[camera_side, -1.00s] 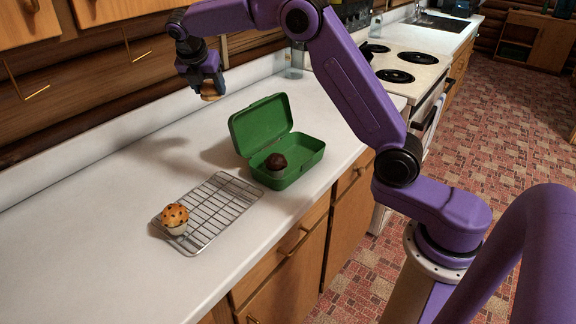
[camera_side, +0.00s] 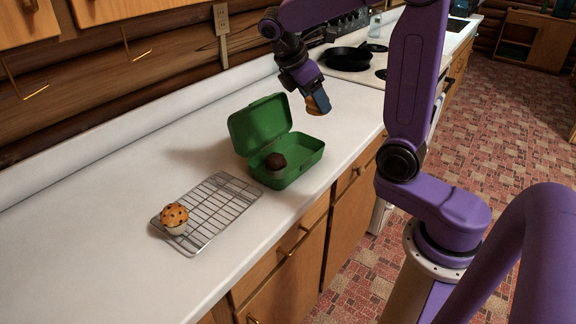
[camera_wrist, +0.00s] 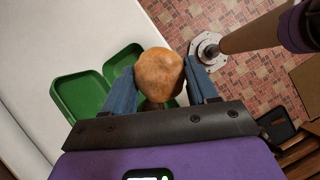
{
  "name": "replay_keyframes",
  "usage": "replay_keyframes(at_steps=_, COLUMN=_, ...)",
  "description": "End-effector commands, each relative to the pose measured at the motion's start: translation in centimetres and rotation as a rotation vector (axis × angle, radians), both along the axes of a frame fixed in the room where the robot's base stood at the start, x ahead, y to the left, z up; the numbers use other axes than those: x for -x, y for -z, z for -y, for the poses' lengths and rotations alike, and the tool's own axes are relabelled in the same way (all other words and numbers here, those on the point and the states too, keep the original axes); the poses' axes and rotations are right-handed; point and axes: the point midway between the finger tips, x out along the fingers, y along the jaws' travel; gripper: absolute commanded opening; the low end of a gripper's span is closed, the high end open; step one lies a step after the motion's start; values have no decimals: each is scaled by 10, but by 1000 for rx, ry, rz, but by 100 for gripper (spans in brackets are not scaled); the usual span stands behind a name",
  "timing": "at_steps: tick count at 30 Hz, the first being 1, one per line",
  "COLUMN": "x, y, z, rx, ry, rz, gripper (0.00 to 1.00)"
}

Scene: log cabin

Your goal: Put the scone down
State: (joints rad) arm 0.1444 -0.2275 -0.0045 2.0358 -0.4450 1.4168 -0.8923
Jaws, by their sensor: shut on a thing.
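My gripper (camera_side: 316,98) is shut on the scone (camera_side: 313,106), a golden-brown round bun, and holds it in the air above the counter, behind and to the right of the green lunch box. In the wrist view the scone (camera_wrist: 160,75) sits between the two blue fingers of my gripper (camera_wrist: 162,84). The green lunch box (camera_side: 307,157) stands open on the counter, its lid raised at the back. A dark chocolate muffin (camera_side: 275,162) sits in its left part; the right part looks empty. The lunch box (camera_wrist: 84,97) also shows in the wrist view, partly hidden by the scone and fingers.
A wire cooling rack (camera_side: 222,205) lies left of the lunch box, with a speckled muffin (camera_side: 174,218) at its near-left end. The white counter (camera_side: 110,180) is otherwise clear around them. A black pan (camera_side: 348,58) sits on the stove at the back.

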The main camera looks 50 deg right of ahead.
Motion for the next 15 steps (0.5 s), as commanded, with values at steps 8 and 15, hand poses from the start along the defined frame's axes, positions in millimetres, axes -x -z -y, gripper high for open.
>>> replay_keyframes(at_steps=8, x=58, y=8, z=9, rx=-1, ry=184, rz=0, gripper=24)
replay_keyframes(at_steps=15, x=56, y=45, z=8, rx=1, ry=179, rz=-7, gripper=24)
